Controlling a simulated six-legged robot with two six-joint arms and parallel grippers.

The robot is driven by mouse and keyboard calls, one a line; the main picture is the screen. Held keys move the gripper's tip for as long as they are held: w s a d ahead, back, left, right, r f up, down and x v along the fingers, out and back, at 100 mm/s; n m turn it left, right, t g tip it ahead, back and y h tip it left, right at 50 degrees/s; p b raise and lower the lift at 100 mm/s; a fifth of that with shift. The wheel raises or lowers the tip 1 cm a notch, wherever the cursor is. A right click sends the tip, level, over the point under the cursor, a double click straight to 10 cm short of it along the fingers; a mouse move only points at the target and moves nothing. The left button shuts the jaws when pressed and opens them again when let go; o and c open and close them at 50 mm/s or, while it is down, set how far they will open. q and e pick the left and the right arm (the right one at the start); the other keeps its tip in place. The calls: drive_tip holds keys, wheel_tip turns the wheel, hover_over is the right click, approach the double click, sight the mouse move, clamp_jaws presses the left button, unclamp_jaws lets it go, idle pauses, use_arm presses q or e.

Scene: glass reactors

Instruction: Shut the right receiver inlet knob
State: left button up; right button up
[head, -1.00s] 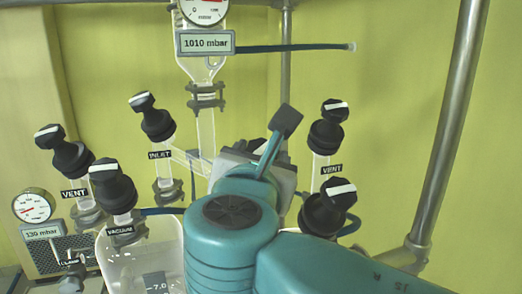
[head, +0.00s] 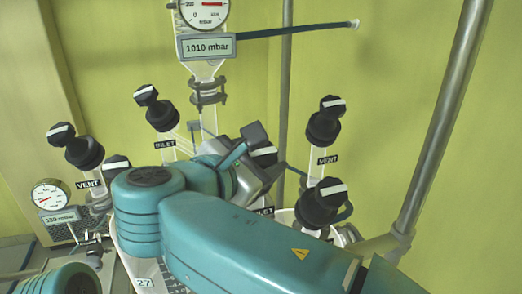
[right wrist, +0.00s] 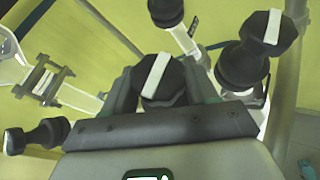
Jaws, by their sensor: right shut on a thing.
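The right receiver inlet knob (head: 263,152) is black with a white stripe. It sits between the fingers of my right gripper (head: 256,146), which is shut on it. My own arm hides the knob's stem in the head view. My left gripper is not in view.
Right of the gripper stand a vent knob (head: 326,120) and a lower black knob (head: 322,203), both close by. Left are another inlet knob (head: 156,108), a vent knob (head: 76,147) and a partly hidden knob (head: 117,166). A metal post (head: 440,120) stands at right.

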drive_tip(key=shift+r, duration=0.1)
drive_tip(key=o, duration=1)
drive_tip(key=shift+s, duration=0.1)
drive_tip(key=shift+c, duration=0.2)
